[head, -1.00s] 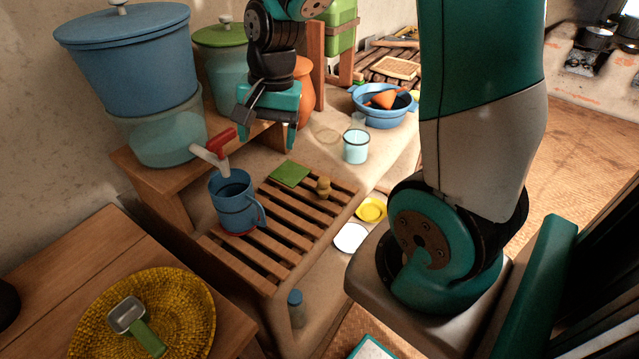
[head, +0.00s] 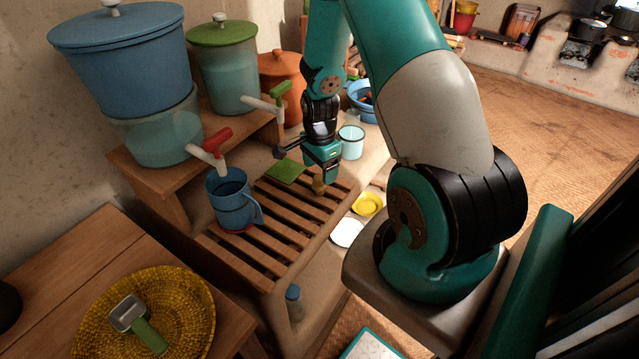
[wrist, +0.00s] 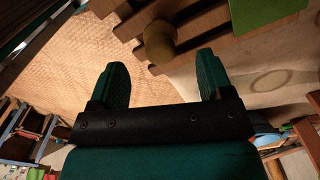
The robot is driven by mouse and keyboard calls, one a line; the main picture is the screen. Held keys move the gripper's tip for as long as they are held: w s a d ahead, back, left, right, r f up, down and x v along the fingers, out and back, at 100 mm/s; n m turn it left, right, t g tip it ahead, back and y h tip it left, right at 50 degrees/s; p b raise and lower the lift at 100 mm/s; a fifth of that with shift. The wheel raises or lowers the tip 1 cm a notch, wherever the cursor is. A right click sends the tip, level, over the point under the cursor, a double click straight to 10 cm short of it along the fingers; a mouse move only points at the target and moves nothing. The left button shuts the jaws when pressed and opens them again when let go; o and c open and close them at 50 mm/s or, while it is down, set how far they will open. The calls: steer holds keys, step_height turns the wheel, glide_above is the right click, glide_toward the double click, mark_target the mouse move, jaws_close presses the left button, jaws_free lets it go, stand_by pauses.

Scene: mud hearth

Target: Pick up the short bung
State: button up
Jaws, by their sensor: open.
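The short bung (head: 318,186) is a small tan, cork-like plug on the wooden slatted rack (head: 268,232), near its far right end. My gripper (head: 308,167) is open just above and behind it, partly covering its top in the head view. In the wrist view the bung (wrist: 160,42) shows as a round brown shape beyond the fingertips of my gripper (wrist: 162,66), between their lines. Nothing is between the fingers.
A green square (head: 286,171) lies on the rack left of the bung. A blue mug (head: 230,205) stands at the rack's near left. A pale cup (head: 351,143) stands behind my gripper. A yellow dish (head: 368,205) and white dish (head: 347,233) lie right of the rack.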

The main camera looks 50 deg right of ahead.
mark_target(319, 177)
steer(key=shift+a+f+p, duration=0.1)
steer(key=shift+f+p, duration=0.45)
steer(key=shift+f, duration=2.15)
steer(key=c, duration=1)
